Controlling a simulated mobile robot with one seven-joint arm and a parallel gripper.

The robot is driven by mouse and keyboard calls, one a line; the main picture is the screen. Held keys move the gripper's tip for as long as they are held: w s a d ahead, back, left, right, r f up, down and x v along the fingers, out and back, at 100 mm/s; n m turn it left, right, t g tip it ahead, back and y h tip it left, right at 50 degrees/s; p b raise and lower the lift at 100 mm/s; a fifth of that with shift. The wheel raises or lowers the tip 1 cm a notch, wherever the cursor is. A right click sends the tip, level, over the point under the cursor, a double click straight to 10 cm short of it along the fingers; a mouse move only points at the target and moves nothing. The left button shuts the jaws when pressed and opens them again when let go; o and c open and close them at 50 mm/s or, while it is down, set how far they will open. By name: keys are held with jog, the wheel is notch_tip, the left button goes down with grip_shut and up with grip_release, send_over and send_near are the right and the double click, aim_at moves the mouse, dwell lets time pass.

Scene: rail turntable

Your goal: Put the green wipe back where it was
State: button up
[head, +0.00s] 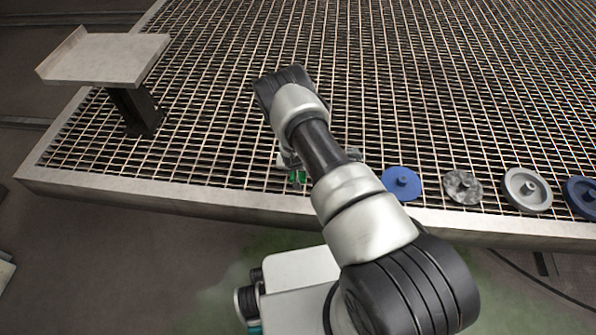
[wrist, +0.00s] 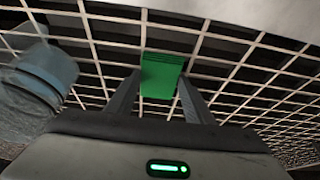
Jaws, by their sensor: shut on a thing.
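The green wipe (wrist: 161,76) is a small bright green folded piece between the two fingers of my gripper (wrist: 158,97) in the wrist view. My gripper is shut on it. In the head view a bit of the green wipe (head: 297,177) shows beside my arm, close to the near edge of the grating. My arm hides most of my gripper (head: 291,168) there. I cannot tell whether the wipe touches the grating.
A metal grating deck (head: 230,110) fills most of the head view. A raised grey tray on a post (head: 105,58) stands at the left. A blue disc (head: 401,183), a mottled grey disc (head: 462,187), a light grey disc (head: 527,190) and a dark blue disc (head: 583,197) line the near edge at right.

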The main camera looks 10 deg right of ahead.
jog(key=o, duration=0.9)
jog(key=shift+f, duration=0.1)
